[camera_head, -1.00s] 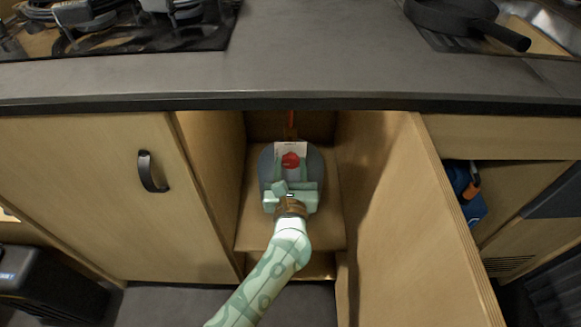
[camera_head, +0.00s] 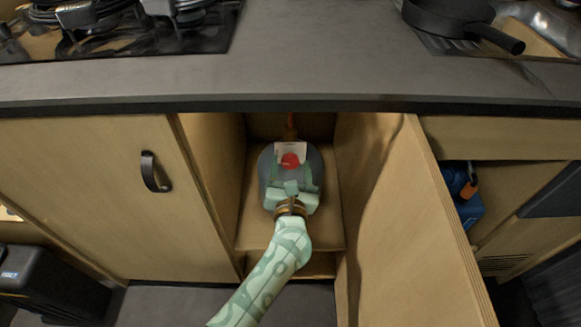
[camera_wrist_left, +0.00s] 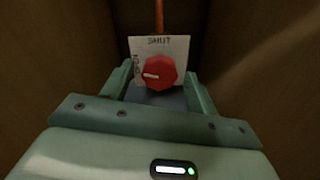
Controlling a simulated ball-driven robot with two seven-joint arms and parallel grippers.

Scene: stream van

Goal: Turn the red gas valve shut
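The red gas valve (camera_head: 290,160) is a faceted knob on the grey gas bottle (camera_head: 266,170) inside the open cupboard. The left wrist view shows the knob (camera_wrist_left: 160,73) before a white card (camera_wrist_left: 144,45) marked SHUT at the top, with sideways lettering at the left. The knob's white mark points left, toward that lettering. My left gripper (camera_head: 290,174) reaches into the cupboard, open, its fingers either side of the knob in view. A gap shows at each side; I cannot tell how far the fingertips are from it in depth. My right gripper is out of view.
Wooden cupboard walls stand close on both sides, with an open door panel (camera_head: 418,230) at the right. The dark worktop (camera_head: 300,75) overhangs the opening. An orange hose (camera_wrist_left: 158,16) rises behind the card. A closed door (camera_head: 90,200) is at the left.

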